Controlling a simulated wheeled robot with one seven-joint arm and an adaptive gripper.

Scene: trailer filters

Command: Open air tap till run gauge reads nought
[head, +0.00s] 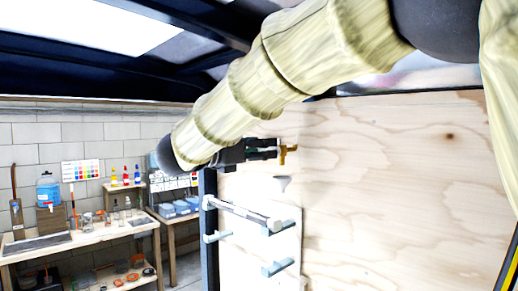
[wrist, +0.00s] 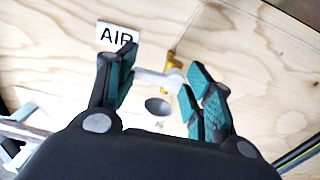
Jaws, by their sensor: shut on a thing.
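The air tap is on the plywood wall. Its brass body (wrist: 173,62) shows in the wrist view, with a pale lever (wrist: 152,78) reaching left, beside a white label reading "AIR" (wrist: 115,37). In the head view my gripper (head: 265,149) points right at the brass tap (head: 289,153); the lever is hidden there. I cannot make out a run gauge in either view.
Below the tap is a small pale cone (head: 282,183). A rack with pale blue pegs holding a tube (head: 243,213) stands just below my arm. A wooden workbench (head: 85,236) with bottles and jars is at the left. The plywood wall (head: 400,190) is bare to the right.

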